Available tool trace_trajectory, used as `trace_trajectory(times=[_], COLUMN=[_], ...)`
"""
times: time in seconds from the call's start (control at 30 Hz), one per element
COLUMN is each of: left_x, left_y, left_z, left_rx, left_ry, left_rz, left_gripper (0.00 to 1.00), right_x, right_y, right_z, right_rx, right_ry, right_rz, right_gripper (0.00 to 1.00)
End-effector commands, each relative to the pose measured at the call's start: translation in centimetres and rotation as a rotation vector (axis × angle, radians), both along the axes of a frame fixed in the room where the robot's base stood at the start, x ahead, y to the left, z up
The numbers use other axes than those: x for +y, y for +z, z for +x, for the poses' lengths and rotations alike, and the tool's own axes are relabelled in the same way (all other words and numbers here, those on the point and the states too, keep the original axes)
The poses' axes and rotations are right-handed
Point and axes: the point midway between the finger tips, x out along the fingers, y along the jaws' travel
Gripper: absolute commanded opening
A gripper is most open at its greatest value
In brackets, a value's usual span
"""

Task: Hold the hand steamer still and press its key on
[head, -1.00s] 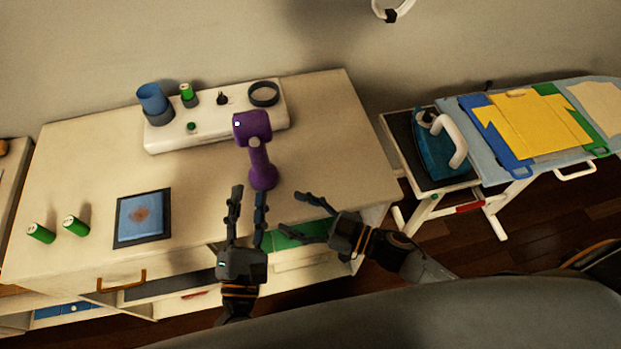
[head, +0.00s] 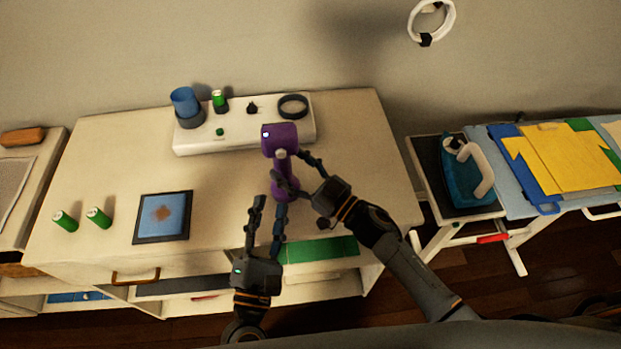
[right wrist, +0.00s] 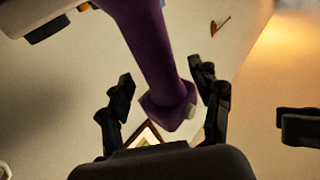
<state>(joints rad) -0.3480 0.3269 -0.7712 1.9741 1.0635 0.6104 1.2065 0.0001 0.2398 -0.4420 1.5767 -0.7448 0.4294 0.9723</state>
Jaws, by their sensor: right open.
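The purple hand steamer (head: 282,138) stands upright on the table in the head view, its head at the top and its handle below. A small pale spot shows on its head. My right gripper (head: 289,165) is open, with its fingers on either side of the handle; contact cannot be told. In the right wrist view the purple handle (right wrist: 147,45) runs down between the open fingers (right wrist: 160,75), and a small pale knob shows at its lower end. My left gripper (head: 268,203) is open and empty, just below the steamer's base.
A white station (head: 240,137) behind the steamer carries a blue cup (head: 184,100), a green can (head: 219,99) and a dark ring (head: 293,105). A framed blue pad (head: 163,215) and two green cans (head: 98,217) lie left. An iron (head: 462,175) stands right, off the table.

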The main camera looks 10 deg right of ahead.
Motion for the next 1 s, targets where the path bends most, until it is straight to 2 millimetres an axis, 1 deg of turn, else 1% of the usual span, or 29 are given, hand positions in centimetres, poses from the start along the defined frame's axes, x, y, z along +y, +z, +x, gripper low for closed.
trace_trajectory(times=[0.03,0.2,0.57,0.6,0.77,0.8,0.87,0.9,0.97,1.0], left_x=[0.0,0.0,0.0,0.0,0.0,0.0,0.0,0.0,0.0,0.0], left_y=[0.0,0.0,0.0,0.0,0.0,0.0,0.0,0.0,0.0,0.0], left_z=[0.0,0.0,0.0,0.0,0.0,0.0,0.0,0.0,0.0,0.0], left_rx=[0.0,0.0,0.0,0.0,0.0,0.0,0.0,0.0,0.0,0.0], left_ry=[0.0,0.0,0.0,0.0,0.0,0.0,0.0,0.0,0.0,0.0], left_rz=[0.0,0.0,0.0,0.0,0.0,0.0,0.0,0.0,0.0,0.0], left_gripper=[0.38,0.38,0.38,0.38,0.38,0.38,0.38,0.38,0.38,0.3], right_x=[0.6,1.6,1.9,1.9,1.9,1.9,1.9,1.9,1.9,1.9], right_y=[0.2,0.3,0.4,0.4,0.4,0.4,0.4,0.4,0.4,0.4], right_z=[0.6,1.6,1.8,1.8,1.8,1.8,1.8,1.8,1.8,1.8], right_rx=[-0.001,-0.001,0.001,0.001,0.001,0.001,0.001,0.001,0.001,0.001], right_ry=[0.0,0.001,0.001,0.001,0.001,0.001,0.001,0.001,0.001,0.001], right_rz=[0.001,0.001,-0.001,-0.001,-0.001,-0.001,-0.001,-0.001,-0.001,-0.001], right_gripper=[0.64,0.64,0.64,0.56,0.23,0.15,0.03,0.0,0.0,0.0])
